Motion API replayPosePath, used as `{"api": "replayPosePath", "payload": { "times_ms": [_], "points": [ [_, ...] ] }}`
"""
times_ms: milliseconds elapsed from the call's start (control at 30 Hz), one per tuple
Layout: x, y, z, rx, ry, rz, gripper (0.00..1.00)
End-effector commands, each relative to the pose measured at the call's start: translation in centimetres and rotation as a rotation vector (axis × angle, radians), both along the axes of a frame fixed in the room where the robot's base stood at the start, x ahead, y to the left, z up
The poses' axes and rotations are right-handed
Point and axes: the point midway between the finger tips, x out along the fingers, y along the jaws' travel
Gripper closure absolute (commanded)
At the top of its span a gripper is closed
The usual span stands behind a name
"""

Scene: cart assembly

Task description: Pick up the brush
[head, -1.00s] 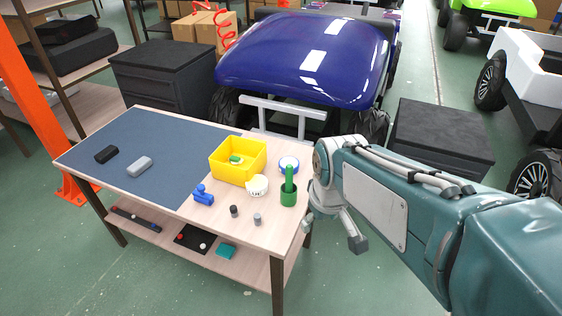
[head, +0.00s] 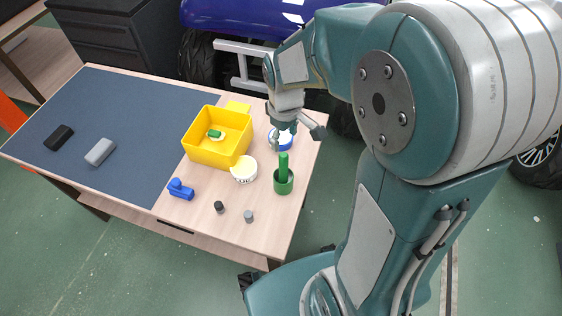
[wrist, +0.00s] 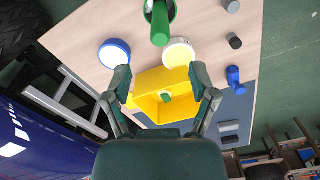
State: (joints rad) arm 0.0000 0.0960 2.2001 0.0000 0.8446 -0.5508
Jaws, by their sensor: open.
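A green upright handle (head: 283,165), which looks like the brush, stands in a green cup (head: 284,184) near the table's right edge. Any bristles are hidden in the cup. The handle (wrist: 160,24) is at the top of the wrist view, beyond my fingertips. My gripper (head: 297,134) is open and empty, above the table's back right corner, over a blue-rimmed white round piece (head: 279,142). In the wrist view its fingers (wrist: 160,76) are spread wide, with the yellow bin (wrist: 144,83) seen between them. A small green and white object (head: 215,134) lies in that bin; I cannot tell what it is.
A white round container (head: 243,173) stands between the bin and the cup. A blue piece (head: 180,189) and two small cylinders (head: 219,207) are at the front. The blue mat (head: 120,135) is mostly clear. A cart's grey frame (head: 235,60) is behind the table.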

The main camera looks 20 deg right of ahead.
Motion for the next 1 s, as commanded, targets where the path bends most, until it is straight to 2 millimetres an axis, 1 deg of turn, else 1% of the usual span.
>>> {"api": "replayPosePath", "payload": {
  "times_ms": [100,200,433,700,800,1000],
  "points": [
    [-0.1,0.0,-2.2,0.000,0.008,0.000,0.26],
    [0.0,0.0,-3.7,0.000,0.006,0.000,0.26],
    [0.0,0.0,-5.7,0.000,0.004,-0.001,0.26],
    [0.3,0.0,-9.5,0.000,0.004,-0.001,0.26],
    [0.3,0.0,-10.1,0.000,0.002,-0.001,0.26],
    [0.4,0.0,-10.1,-0.001,0.001,-0.001,0.26]
  ]
}}
